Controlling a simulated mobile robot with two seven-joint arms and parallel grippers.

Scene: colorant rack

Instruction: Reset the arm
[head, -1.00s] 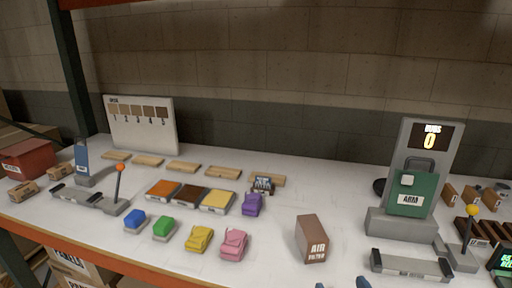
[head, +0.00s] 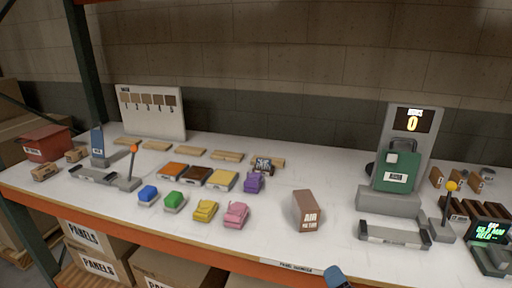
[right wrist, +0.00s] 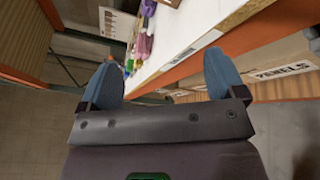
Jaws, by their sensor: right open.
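My right gripper (right wrist: 163,80) is open and empty in the right wrist view, with its two blue fingers wide apart. It hangs in front of the shelf, with the shelf's front edge beyond it. One blue fingertip (head: 337,277) shows at the bottom of the head view, below the shelf edge. My left gripper is not in view.
Panel boxes (head: 100,268) sit below. The floor in front is clear.

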